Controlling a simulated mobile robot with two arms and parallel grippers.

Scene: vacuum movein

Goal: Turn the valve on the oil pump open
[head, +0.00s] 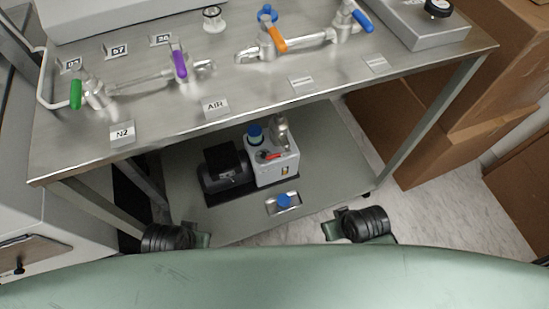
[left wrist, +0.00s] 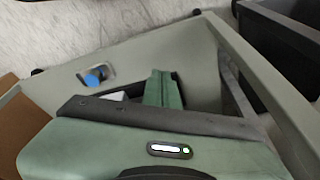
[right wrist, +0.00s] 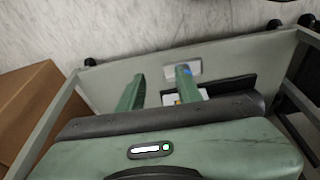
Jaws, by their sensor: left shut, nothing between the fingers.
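The oil pump (head: 277,168) is a light grey box with a black motor on its left, on the lower shelf. A small red valve handle (head: 272,156) lies on its upper front. A blue cap (head: 255,131) is on its top. In the left wrist view my left gripper (left wrist: 163,88) is shut and empty, its green fingers together; they and the gripper body hide most of the pump. In the right wrist view my right gripper (right wrist: 160,87) is open, its fingers apart, with part of the pump (right wrist: 190,93) behind the right finger. The red handle is hidden in both wrist views.
A steel tabletop (head: 215,125) with valves and labels overhangs the lower shelf (head: 330,150). A small plate with a blue knob (head: 284,200) lies in front of the pump. Table legs (head: 435,110) stand at both sides. Cardboard boxes (head: 490,60) are at the right.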

